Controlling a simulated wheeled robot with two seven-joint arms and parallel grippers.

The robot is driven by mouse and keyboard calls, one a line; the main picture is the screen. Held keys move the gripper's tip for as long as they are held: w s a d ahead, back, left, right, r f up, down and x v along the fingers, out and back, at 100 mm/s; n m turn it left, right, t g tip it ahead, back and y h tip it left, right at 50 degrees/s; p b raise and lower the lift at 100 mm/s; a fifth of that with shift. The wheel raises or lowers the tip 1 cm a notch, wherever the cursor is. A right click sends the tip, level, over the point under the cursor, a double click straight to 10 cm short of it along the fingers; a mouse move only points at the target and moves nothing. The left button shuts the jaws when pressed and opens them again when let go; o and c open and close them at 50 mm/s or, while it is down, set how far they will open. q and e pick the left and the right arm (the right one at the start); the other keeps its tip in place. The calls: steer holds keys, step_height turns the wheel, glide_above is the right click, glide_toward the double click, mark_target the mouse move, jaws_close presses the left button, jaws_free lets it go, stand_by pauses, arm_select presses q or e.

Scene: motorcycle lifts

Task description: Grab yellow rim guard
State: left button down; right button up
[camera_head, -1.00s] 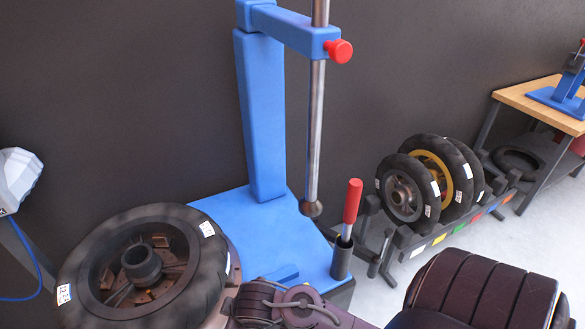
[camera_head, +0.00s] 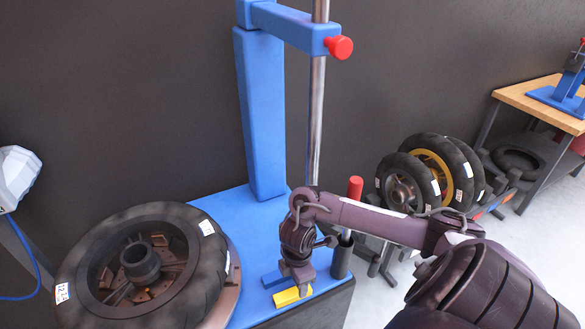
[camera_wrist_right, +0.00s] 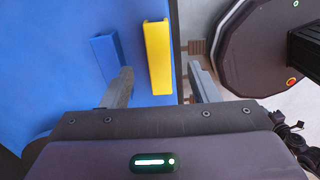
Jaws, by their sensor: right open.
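The yellow rim guard (camera_head: 289,297) lies near the front edge of the blue machine base. It also shows in the right wrist view (camera_wrist_right: 157,57) as an upright yellow bar. A blue rim guard (camera_head: 275,278) lies beside it, and it is to the left in the right wrist view (camera_wrist_right: 105,56). My right gripper (camera_head: 300,289) is right over the yellow guard. In the right wrist view the open jaws (camera_wrist_right: 162,82) stand on either side of the yellow guard's lower end, with gaps on both sides. My left gripper is not in view.
A tyre on a rim (camera_head: 140,262) lies on the machine at the left. A blue post (camera_head: 262,110) stands behind, with a steel shaft (camera_head: 316,120). A red-handled tool (camera_head: 355,188) stands in a holder close to my right arm. Several wheels (camera_head: 440,172) stand in a rack at right.

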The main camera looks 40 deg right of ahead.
mark_target(295, 291)
step_height(295, 291, down, 6)
steer(key=shift+w+a+r+b, duration=0.1)
steer(key=shift+w+a+b, duration=0.05)
steer(key=shift+b, duration=0.2)
steer(key=c, duration=1)
steer(key=shift+c, duration=0.2)
steer(key=shift+r, duration=0.1)
